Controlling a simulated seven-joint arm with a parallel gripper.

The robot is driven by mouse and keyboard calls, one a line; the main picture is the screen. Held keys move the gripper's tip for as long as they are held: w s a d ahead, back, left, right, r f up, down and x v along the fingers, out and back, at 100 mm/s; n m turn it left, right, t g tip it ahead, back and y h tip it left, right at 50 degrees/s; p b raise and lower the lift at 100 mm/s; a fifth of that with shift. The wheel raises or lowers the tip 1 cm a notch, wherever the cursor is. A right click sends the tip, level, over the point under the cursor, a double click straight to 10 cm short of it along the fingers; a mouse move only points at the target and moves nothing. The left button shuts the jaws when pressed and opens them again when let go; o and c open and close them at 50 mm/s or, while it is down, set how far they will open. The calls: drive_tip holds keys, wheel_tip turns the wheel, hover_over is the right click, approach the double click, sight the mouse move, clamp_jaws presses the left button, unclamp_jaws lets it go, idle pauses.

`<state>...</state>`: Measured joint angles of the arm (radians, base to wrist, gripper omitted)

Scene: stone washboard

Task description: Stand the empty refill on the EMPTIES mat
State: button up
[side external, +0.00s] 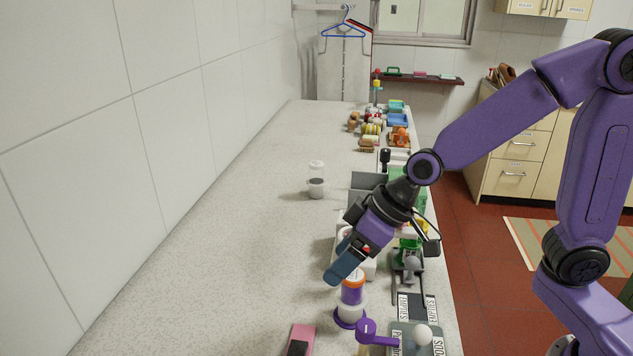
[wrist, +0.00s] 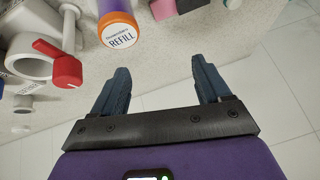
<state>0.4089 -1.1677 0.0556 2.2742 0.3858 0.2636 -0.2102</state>
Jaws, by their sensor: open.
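My gripper (side external: 340,270) is open and empty, tilted down close above the refill. In the wrist view my gripper (wrist: 160,72) has nothing between its fingers, and the refill lies beyond and left of them. The small dark EMPTIES mat (side external: 417,309) lies right of the holder. I cannot tell from its look whether this refill is empty.
A purple lever (side external: 368,329) is beside the holder. A pink item (side external: 299,338) lies nearby.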

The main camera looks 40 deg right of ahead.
drive_tip(key=w+m+t, duration=0.3)
drive_tip(key=w, duration=0.8)
drive_tip(key=m+t+h, duration=0.5)
drive_tip(key=m+h, duration=0.4)
drive_tip(key=h, duration=0.2)
approach(318, 170)
drive_tip(key=x, duration=0.6)
drive_tip(key=shift+w+f, duration=0.2)
drive_tip(key=shift+w, duration=0.25)
drive_tip(key=shift+x, duration=2.55)
drive_tip(key=shift+d+r, duration=0.15)
drive_tip(key=shift+d, duration=0.05)
drive_tip(key=c, duration=1.1)
